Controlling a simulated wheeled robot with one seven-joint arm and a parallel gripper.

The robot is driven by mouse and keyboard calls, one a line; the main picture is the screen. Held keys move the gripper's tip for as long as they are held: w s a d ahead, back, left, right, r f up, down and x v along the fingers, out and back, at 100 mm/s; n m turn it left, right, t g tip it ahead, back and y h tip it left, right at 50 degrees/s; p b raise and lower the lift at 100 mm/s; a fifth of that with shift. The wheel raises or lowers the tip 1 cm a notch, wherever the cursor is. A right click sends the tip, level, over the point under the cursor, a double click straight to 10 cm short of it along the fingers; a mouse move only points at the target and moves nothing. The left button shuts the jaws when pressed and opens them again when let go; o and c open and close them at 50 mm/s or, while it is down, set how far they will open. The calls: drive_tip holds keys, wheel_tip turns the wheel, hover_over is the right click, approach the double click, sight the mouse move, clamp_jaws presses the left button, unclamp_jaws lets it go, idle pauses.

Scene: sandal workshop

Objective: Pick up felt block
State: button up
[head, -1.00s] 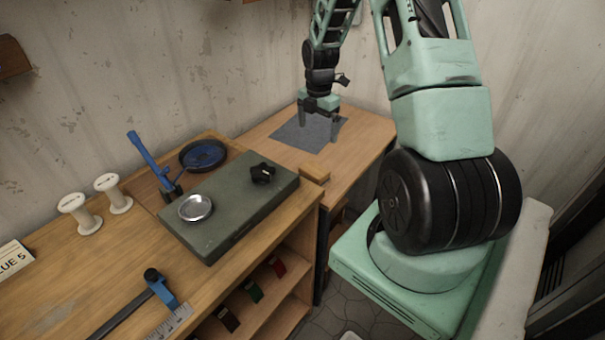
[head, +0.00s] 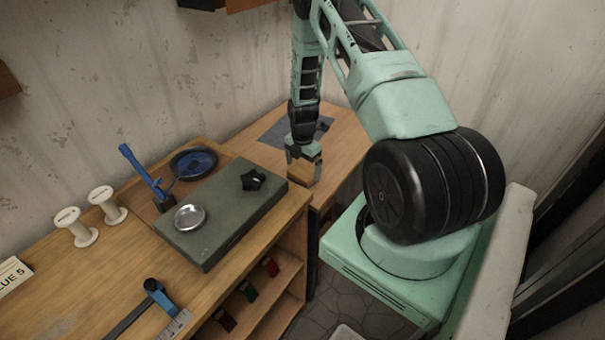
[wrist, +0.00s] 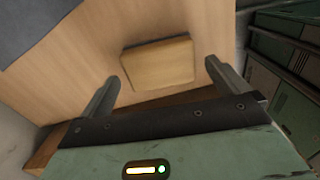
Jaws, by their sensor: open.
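The felt block, a small tan rectangular block (head: 302,173), lies on the wooden side table near its front edge, just right of the green slab. In the wrist view the block (wrist: 158,63) lies between the lines of the two fingers, slightly ahead of their tips, with its upper face in plain view. My gripper (head: 304,166) is open and empty, pointing down just over the block. In the head view my gripper hides part of the block. I cannot tell whether the fingers touch it.
A dark grey mat (head: 280,130) lies behind on the side table (head: 345,140). The green slab (head: 222,222) carries a metal dish (head: 190,217) and a black star knob (head: 253,179). A blue-handled tool (head: 143,172), blue pan (head: 194,163) and white spools (head: 76,227) stand to the left.

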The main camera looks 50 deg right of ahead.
sight(302, 172)
drive_tip(key=shift+f+p, duration=0.45)
drive_tip(key=shift+f, duration=1.1)
drive_tip(key=c, duration=0.9)
drive_tip(key=shift+o, duration=0.2)
drive_tip(key=shift+r, duration=0.1)
wheel_tip(302, 172, up, 10)
drive_tip(key=b, duration=0.3)
drive_tip(key=shift+o, duration=0.8)
